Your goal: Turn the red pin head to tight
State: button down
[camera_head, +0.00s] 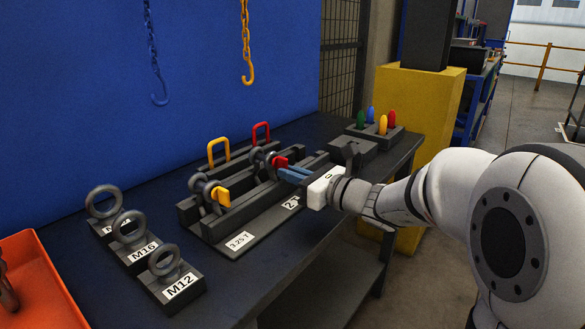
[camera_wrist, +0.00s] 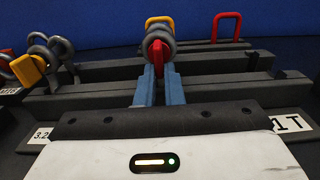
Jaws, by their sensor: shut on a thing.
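The red pin head (camera_head: 281,162) is on a grey shackle in the dark fixture (camera_head: 226,234) on the bench. In the wrist view the red pin head (camera_wrist: 156,53) is a flat tab standing nearly upright in front of the grey shackle. My gripper (camera_head: 286,169) reaches in from the right, with its blue fingers at the red pin head. In the wrist view my gripper (camera_wrist: 157,70) has one finger on each side of the tab, shut on it. The fingertips partly hide the lower tab. How tight the pin is I cannot tell.
A yellow pin head (camera_head: 222,196) is on the neighbouring shackle. Yellow (camera_head: 218,150) and red (camera_head: 261,132) handles stand behind. Eyebolts on blocks (camera_head: 165,276), an orange bin (camera_head: 40,262) and a holder with coloured pegs (camera_head: 397,133) share the bench. Hooks (camera_head: 247,70) hang above.

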dwell(0.5)
jog(key=c, duration=1.5)
grip_release()
jog(key=shift+c, duration=0.2)
jog(key=p+v, duration=0.1)
jog(key=v, duration=0.6)
jog(key=shift+s+d, duration=0.25)
jog(key=shift+d, duration=0.1)
jog(key=shift+p, duration=0.3)
